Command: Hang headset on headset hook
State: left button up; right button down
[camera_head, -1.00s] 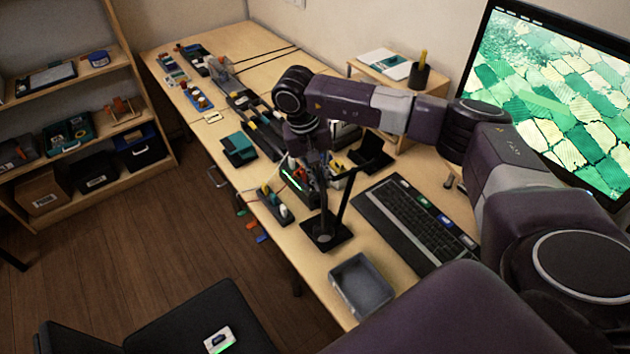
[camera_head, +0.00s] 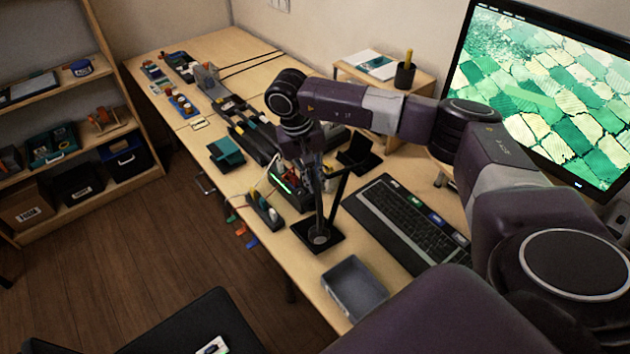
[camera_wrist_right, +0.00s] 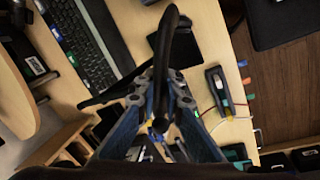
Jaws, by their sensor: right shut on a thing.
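My right gripper (camera_head: 312,166) points down over the desk and is shut on a black curved band, which I take to be the headset (camera_wrist_right: 172,38). In the right wrist view the band passes between the right gripper's fingertips (camera_wrist_right: 161,85). In the head view the headset is hard to separate from the dark parts below the gripper. A black stand, seemingly the headset hook, has a flat square base (camera_head: 330,238) and a slanted upright (camera_head: 343,185). The headset is close to this stand; I cannot tell whether they touch. My left gripper is not in view.
A keyboard (camera_head: 405,222) lies right of the stand, and a grey tray (camera_head: 354,287) stands in front. A small box with connectors (camera_head: 264,209) sits near the desk edge. A monitor (camera_head: 550,90) is behind at right. Several parts crowd the desk's far side.

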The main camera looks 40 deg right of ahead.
jog(key=c, duration=2)
grip_release()
jog(key=shift+o, duration=0.2)
notch_tip(320, 180, up, 12)
jog(key=w+a, duration=0.1)
jog(key=a, duration=0.1)
jog(key=shift+a+f, duration=0.15)
jog(key=shift+f, duration=0.05)
